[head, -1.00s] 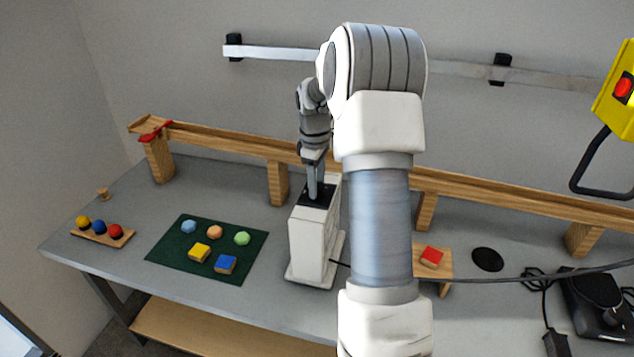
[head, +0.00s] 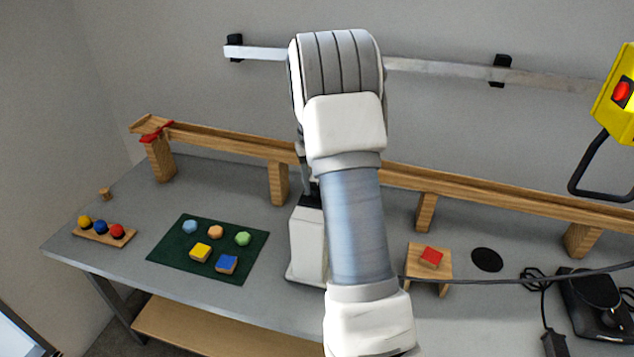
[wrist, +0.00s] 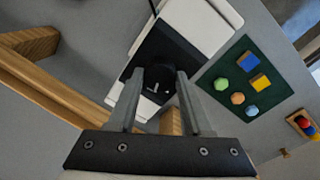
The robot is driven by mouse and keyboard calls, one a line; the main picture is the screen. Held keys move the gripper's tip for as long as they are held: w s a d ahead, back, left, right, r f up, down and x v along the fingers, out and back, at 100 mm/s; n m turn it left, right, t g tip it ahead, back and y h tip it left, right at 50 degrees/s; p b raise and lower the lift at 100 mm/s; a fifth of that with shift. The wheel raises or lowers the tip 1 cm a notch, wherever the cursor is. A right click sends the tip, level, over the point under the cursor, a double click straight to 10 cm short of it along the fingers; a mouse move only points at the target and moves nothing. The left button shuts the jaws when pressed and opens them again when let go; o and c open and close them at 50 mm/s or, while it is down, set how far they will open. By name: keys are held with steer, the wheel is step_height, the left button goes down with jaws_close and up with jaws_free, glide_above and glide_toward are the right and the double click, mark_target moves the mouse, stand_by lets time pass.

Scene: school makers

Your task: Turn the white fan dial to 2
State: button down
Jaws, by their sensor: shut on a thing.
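The white upright box (head: 308,245) with a black top panel stands on the table below my arm; I take it to be the fan unit. In the wrist view, its black panel (wrist: 172,50) lies under my fingers, and its white casing (wrist: 203,24) shows beyond. A dark round dial (wrist: 158,80) sits between the fingers. My gripper (wrist: 160,72) is shut on the dial from above. Small pale marks show near the dial, but I cannot read its setting. In the head view, my arm hides the dial and most of the gripper.
A wooden rail (head: 225,141) on posts runs behind the box. A green mat (head: 175,262) with coloured blocks lies to the left. A small wooden stand (head: 415,258) with a red block and a black disc (head: 487,259) are to the right. A cable crosses the front right.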

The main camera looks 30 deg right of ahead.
steer(key=shift+m, duration=0.8)
steer(key=shift+c, duration=1.6)
jaws_free()
steer(key=shift+r, duration=0.1)
step_height(320, 180, up, 17)
steer(key=a, duration=0.1)
steer(key=shift+w+r+p, duration=0.15)
steer(key=shift+w+p, duration=0.1)
steer(key=shift+p, duration=0.05)
